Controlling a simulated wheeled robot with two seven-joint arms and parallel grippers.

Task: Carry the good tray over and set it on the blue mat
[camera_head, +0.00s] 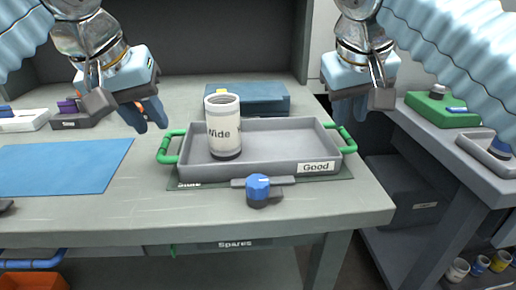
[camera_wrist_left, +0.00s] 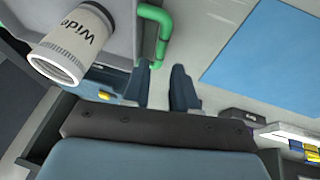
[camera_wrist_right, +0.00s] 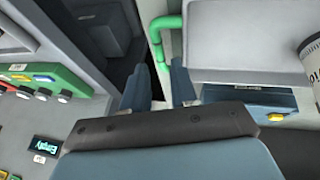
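The grey tray labelled "Good" (camera_head: 270,167) sits on a dark green mat on the table. It has green handles at its left (camera_head: 170,147) and right (camera_head: 341,138) ends. A white can labelled "Wide" (camera_head: 223,128) stands upright in its left part. The blue mat (camera_head: 62,166) lies flat and bare at the table's left. My left gripper (camera_head: 152,115) is open and empty, above and left of the left handle; that handle shows beside its fingers in the left wrist view (camera_wrist_left: 163,42). My right gripper (camera_head: 351,110) is open and empty just above the right handle, also in the right wrist view (camera_wrist_right: 160,45).
A blue-handled clamp or knob (camera_head: 258,189) stands at the tray's front edge. A dark blue box (camera_head: 250,98) is behind the tray. Small bins (camera_head: 77,117) stand at the back left. A side table at right holds a green button box (camera_head: 440,109). A gap separates the tables.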

